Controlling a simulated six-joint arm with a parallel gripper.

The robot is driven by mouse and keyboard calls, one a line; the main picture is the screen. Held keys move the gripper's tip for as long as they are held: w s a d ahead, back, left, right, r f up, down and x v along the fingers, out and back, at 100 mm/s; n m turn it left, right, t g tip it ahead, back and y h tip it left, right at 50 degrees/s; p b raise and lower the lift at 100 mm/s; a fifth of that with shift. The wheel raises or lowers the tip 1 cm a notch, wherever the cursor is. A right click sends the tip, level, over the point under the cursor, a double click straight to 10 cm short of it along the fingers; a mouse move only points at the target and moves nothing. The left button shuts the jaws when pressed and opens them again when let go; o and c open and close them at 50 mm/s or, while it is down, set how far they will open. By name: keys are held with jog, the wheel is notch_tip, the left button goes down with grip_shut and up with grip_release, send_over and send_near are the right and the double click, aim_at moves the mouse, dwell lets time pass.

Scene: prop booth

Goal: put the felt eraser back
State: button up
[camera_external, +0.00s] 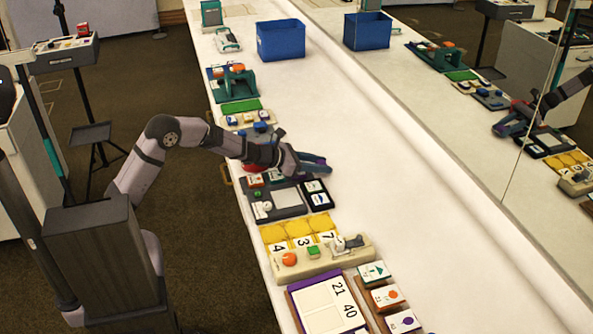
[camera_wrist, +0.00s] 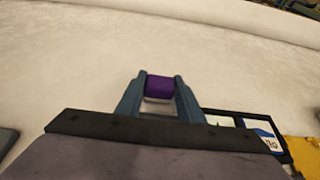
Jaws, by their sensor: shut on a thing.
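The felt eraser is a small block with a purple top and a pale underside; in the wrist view the eraser (camera_wrist: 159,87) sits between my two fingertips. My gripper (camera_wrist: 160,82) is shut on it. In the external view my gripper (camera_external: 322,165) is over the white counter, just behind a dark tray (camera_external: 288,203) with a grey pad and a black-framed card holder (camera_external: 317,194). The eraser is mostly hidden by my fingers there. The card holder's corner also shows at lower right in the wrist view (camera_wrist: 250,118).
Yellow number tiles (camera_external: 300,233) and a beige tray (camera_external: 325,258) lie nearer the camera. A blue bin (camera_external: 281,39) is at the back. A mirror along the right repeats the scene. The counter's right side is bare.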

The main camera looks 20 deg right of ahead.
jog(key=shift+f, duration=0.25)
jog(key=o, duration=1)
jog(key=shift+r, duration=0.1)
jog(key=shift+r, duration=0.1)
jog(key=v, duration=1.2)
jog(key=shift+b, duration=0.35)
jog(key=shift+a, duration=0.1)
